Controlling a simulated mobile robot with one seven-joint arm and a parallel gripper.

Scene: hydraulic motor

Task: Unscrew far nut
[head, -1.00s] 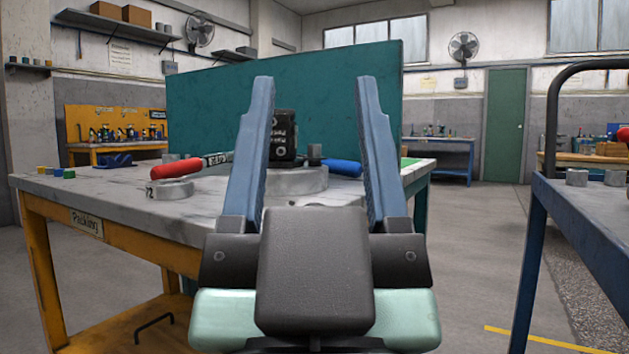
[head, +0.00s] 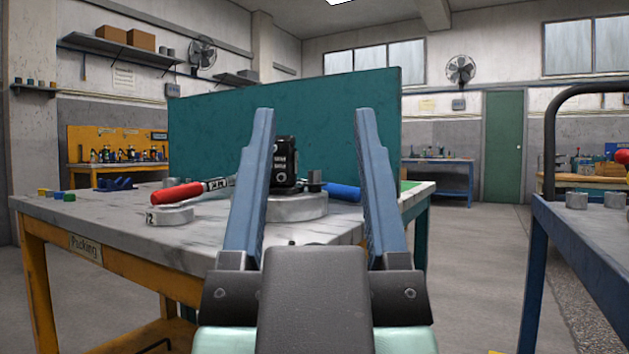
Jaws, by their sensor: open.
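My gripper (head: 310,115) is open and empty in the middle of the head view, its two blue fingers pointing up and forward. Between the fingers, farther off, a black motor block (head: 285,165) stands on a round grey metal base (head: 297,206) on the table. A small dark grey part (head: 314,180) sits just right of the block, near the base; I cannot tell whether it is a nut. No nut shows clearly. The left finger hides part of the base and of a red-handled tool (head: 178,193).
The packing table (head: 110,222) has a grey top and yellow frame. A grey ring-shaped part (head: 169,216) lies left of the base, a blue cylinder (head: 343,192) right. A green panel (head: 230,135) stands behind. A blue-framed table (head: 590,235) is at right, with open floor between.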

